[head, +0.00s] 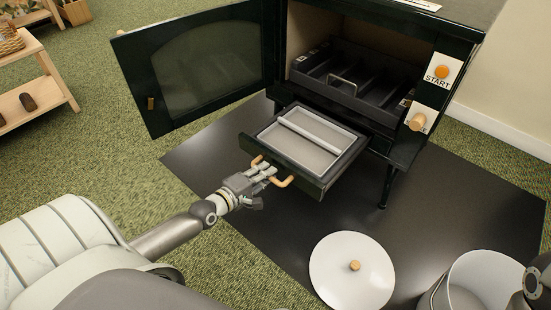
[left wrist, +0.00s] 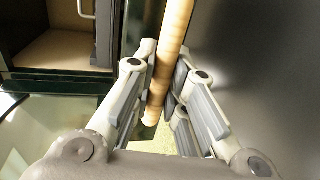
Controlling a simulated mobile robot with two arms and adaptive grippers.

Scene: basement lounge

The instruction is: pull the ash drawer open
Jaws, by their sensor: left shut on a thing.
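The ash drawer (head: 246,143) sticks out from under the stove's firebox, with a light grey tray (head: 300,155) showing inside it. Its wooden handle (head: 283,182) is on the dark front panel. My left gripper (head: 268,172) is shut on the handle. In the left wrist view the fingers (left wrist: 162,95) close on both sides of the wooden bar (left wrist: 173,45). A small part of my right arm shows at the right edge in the head view; its fingers are not seen.
The stove door (head: 200,75) hangs open at the left, above the gripper. A white lid (head: 340,275) and a white bucket (head: 490,278) stand on the dark floor plate (head: 270,235). A START button (head: 441,72) and a knob (head: 417,122) are on the stove's right side. A wooden shelf (head: 40,105) is far left.

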